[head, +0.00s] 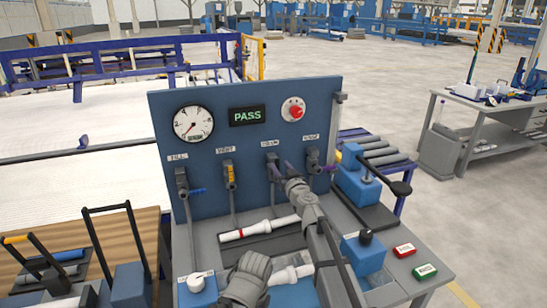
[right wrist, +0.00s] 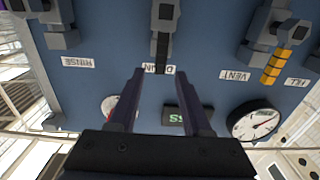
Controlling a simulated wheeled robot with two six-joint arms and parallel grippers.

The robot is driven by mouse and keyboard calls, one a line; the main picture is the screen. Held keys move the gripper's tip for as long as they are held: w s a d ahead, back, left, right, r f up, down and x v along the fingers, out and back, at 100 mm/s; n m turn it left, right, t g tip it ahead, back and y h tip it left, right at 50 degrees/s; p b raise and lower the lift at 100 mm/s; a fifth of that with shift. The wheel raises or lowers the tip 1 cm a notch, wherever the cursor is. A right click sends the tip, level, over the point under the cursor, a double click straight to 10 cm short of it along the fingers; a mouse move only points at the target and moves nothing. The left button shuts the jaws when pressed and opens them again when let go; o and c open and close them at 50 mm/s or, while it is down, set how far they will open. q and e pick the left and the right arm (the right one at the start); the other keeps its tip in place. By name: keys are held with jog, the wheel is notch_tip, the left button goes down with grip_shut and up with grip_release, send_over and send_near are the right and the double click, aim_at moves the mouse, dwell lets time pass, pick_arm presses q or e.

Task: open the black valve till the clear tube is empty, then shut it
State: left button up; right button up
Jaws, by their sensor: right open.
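In the head view this valve (head: 272,162) is partly covered by my right gripper (head: 286,170). My right gripper (right wrist: 166,73) is open, with its two purple fingers spread apart near the handle's end and nothing seen held. I cannot tell whether they touch the handle. I cannot make out the clear tube for certain.
The panel (head: 200,100) carries a dial gauge (head: 193,123), a green PASS display (head: 247,116) and a red knob (head: 295,112). The yellow-handled VENT valve (head: 229,176) is close to the left.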

aim_at(276, 160)
jog(key=x, duration=0.7)
jog(key=shift+w+a+f, duration=0.1)
jog(key=shift+w, duration=0.25)
jog(key=shift+c, duration=0.4)
grip_shut()
dwell(0.7)
